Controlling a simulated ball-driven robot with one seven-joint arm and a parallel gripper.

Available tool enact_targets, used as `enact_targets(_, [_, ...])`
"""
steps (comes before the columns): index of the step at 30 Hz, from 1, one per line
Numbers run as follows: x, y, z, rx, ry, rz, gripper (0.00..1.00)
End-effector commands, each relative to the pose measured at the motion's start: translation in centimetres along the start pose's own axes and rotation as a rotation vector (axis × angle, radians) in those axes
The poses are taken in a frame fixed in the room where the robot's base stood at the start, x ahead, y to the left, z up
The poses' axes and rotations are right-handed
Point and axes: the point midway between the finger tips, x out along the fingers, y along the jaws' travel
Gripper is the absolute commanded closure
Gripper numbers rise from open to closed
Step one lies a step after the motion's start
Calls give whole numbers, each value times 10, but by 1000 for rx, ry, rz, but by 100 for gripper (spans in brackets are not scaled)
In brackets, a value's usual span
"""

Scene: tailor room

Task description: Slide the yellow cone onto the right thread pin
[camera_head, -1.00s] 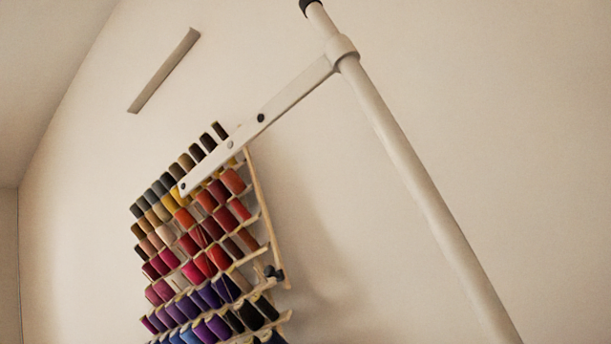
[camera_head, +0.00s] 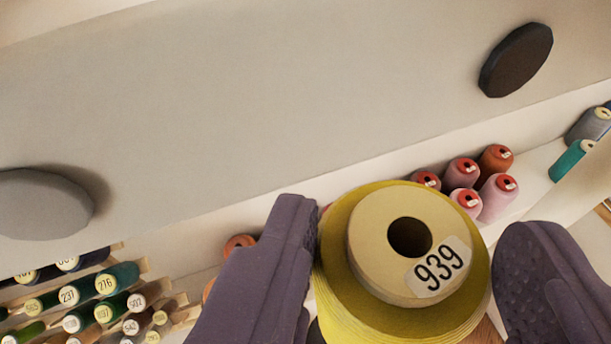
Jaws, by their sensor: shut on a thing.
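The yellow cone (camera_head: 350,278) fills the lower middle of the view, its cream end with a dark centre hole and a "939" label facing me. My gripper (camera_head: 410,235) has its two purple fingers on either side of the cone and is shut on it. The left finger overlaps the cone's left edge; the right finger stands close at its right edge. The lower part of the cone is cut off by the frame. I see no thread pin in this view.
A wide pale surface carries a dark disc (camera_head: 516,61) at upper right and a grey disc (camera_head: 42,204) at left. Pink and orange cones (camera_head: 497,196) stand on a pale shelf beyond, with a teal cone (camera_head: 571,160) further right. Racked green and brown spools (camera_head: 118,278) are at lower left.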

Motion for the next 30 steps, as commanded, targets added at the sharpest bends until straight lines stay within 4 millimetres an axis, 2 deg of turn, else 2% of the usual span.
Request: enact_targets(30, [19,0,44,0,1,0,100])
